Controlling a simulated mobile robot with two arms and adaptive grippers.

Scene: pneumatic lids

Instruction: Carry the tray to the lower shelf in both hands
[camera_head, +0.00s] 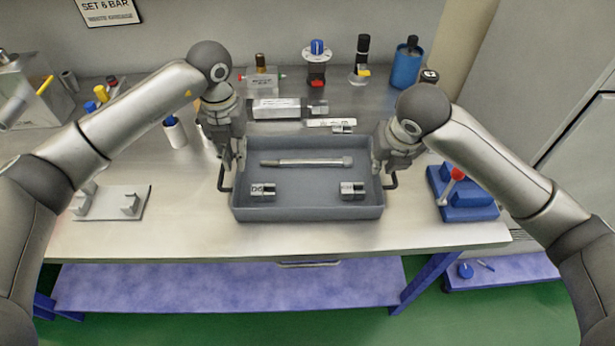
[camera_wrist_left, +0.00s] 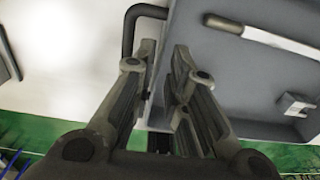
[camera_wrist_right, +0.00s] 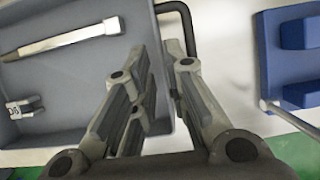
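The grey tray (camera_head: 308,214) sits on the bench top, with a black bar handle on each short side. In it lie a long metal rod (camera_head: 305,162) and two small metal blocks, left (camera_head: 262,191) and right (camera_head: 353,190). My left gripper (camera_head: 230,166) points down at the tray's left side by the left handle (camera_wrist_left: 129,32); its fingers stand apart with nothing clamped. My right gripper (camera_head: 384,164) is likewise at the right side by the right handle (camera_wrist_right: 187,22), fingers apart. The blue lower shelf (camera_head: 230,288) is below the bench top, its visible part bare.
A white plate with brackets (camera_head: 112,204) lies left of the tray. A blue fixture with a red-knobbed lever (camera_head: 464,196) stands close on the right. A blue bench leg (camera_head: 425,280) bounds the shelf on the right.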

